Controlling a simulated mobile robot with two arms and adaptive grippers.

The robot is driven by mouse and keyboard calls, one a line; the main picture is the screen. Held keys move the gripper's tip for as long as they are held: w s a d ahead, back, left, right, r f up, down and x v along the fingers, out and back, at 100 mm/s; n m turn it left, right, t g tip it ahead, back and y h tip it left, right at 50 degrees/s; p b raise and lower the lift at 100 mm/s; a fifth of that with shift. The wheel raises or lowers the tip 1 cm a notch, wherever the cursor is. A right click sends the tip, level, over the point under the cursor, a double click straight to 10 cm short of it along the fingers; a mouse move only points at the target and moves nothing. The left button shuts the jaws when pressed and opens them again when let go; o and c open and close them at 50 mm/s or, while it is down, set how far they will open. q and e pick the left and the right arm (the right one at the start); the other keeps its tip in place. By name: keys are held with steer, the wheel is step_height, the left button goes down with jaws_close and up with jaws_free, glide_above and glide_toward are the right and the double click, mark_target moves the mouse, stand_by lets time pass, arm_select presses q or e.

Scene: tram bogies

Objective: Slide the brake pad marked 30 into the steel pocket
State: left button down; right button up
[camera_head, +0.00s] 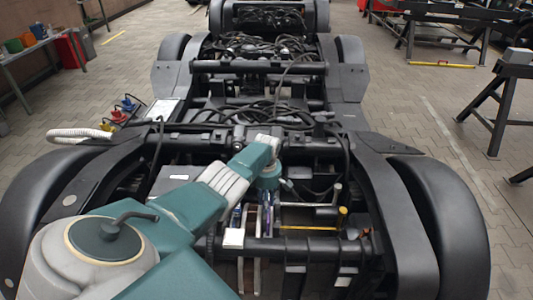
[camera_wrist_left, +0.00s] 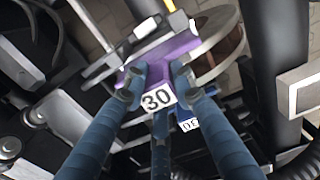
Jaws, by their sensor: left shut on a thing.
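The purple brake pad (camera_wrist_left: 180,50) carries a white label reading 30 on its near edge. My left gripper (camera_wrist_left: 158,78) is shut on this pad, with blue-grey fingers on both sides of the label. The pad's far end lies beside a round steel brake disc (camera_wrist_left: 214,38) and bright steel bars (camera_wrist_left: 118,64). I cannot make out the steel pocket clearly, nor tell whether the pad touches it. In the head view my left gripper (camera_head: 268,203) reaches down into the bogie frame, and the pad is mostly hidden. My right gripper is not in view.
A second white label (camera_wrist_left: 190,124) on a blue part shows below the pad. The black bogie frame (camera_head: 385,190), crossbeam (camera_head: 310,247) and a yellow-tipped rod (camera_head: 342,212) crowd the space around the gripper. Cables lie behind.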

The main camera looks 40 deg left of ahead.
arm_select(q)
steer(key=shift+f+b, duration=0.75)
steer(key=shift+f, duration=0.3)
steer(key=shift+f+b, duration=0.25)
steer(key=shift+b, duration=0.15)
steer(key=shift+f, duration=0.2)
stand_by(0.7)
steer(key=shift+w+f+b, duration=0.1)
steer(key=shift+f+b, duration=0.45)
steer(key=shift+b, duration=0.15)
steer(key=shift+f+b, duration=0.6)
stand_by(0.9)
